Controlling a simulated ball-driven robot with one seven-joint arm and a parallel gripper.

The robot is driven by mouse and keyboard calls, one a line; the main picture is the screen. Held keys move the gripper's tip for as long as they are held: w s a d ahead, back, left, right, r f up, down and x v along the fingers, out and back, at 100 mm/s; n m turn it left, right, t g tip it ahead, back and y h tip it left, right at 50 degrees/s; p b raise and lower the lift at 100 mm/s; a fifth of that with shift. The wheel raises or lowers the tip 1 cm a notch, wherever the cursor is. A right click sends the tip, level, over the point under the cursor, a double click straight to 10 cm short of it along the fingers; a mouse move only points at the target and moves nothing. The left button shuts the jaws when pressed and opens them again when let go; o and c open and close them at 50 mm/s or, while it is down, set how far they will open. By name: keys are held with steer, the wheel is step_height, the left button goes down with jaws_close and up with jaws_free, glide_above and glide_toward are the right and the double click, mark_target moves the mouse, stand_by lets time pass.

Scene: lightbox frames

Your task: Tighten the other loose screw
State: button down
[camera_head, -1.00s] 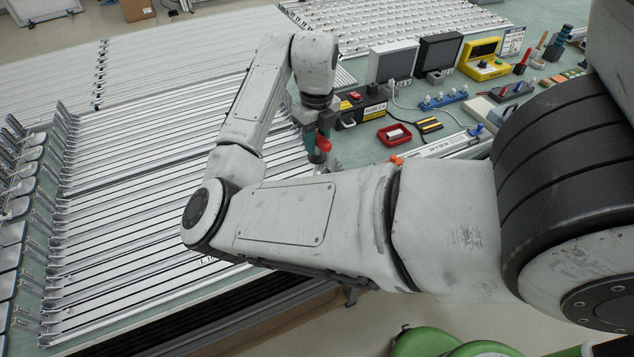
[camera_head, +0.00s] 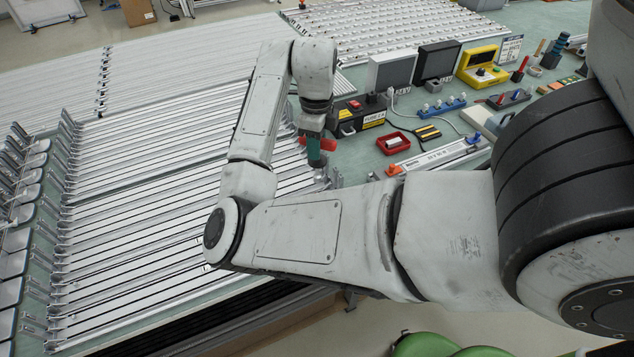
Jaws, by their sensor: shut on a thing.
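My gripper (camera_head: 314,128) is at the end of my arm, over the right end of the near rows of light rails (camera_head: 160,190). It is shut on a teal tool with red parts (camera_head: 314,152), which hangs downward close to the rail ends. The jaws are small and partly hidden by the wrist. The tool's tip is too small to tell whether it touches anything. No loose screw can be made out. A white lightbox rail (camera_head: 440,156) with an orange piece (camera_head: 394,169) at its near end lies right of the tool, partly behind my arm.
A red tray (camera_head: 393,144), a black box with a red switch (camera_head: 358,116), a blue strip (camera_head: 442,107) and a yellow device (camera_head: 484,66) stand to the right. Grey and black panels (camera_head: 391,68) stand behind. Some green table (camera_head: 362,160) is bare beside the tool.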

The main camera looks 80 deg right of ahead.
mark_target(316, 163)
steer(key=shift+f+b, duration=1.5)
steer(key=shift+f, duration=0.65)
steer(key=shift+f+b, duration=0.6)
steer(key=shift+f, duration=0.45)
stand_by(0.5)
